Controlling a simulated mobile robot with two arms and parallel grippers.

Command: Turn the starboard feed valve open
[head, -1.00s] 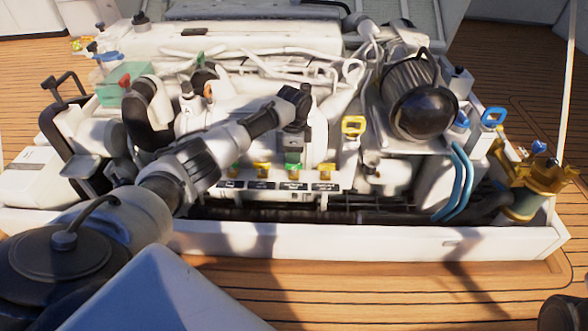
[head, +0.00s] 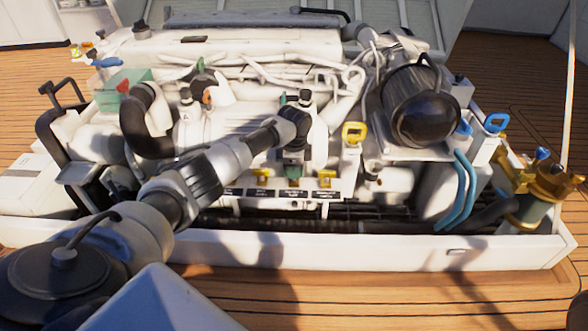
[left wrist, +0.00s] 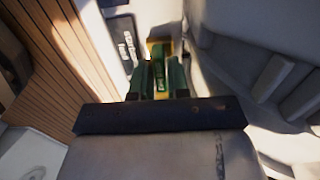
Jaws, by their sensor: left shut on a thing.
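A row of small valves with dark label plates runs along the white front ledge of the engine (head: 345,188). My left gripper (head: 293,163) reaches down to the row from the left and is shut on a green valve handle (head: 293,181). A yellow handle (head: 262,175) is to its left and another yellow handle (head: 326,178) to its right. In the left wrist view the green handle (left wrist: 160,82) sits between the fingers, with yellow behind it. My right gripper is not in view.
A larger yellow loop handle (head: 354,131) stands just right of the row. A black-ended cylinder (head: 424,118), blue hoses (head: 460,190) and a brass fitting (head: 540,180) lie further right. A white hatch coaming (head: 380,252) runs along the front, with open wooden deck before it.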

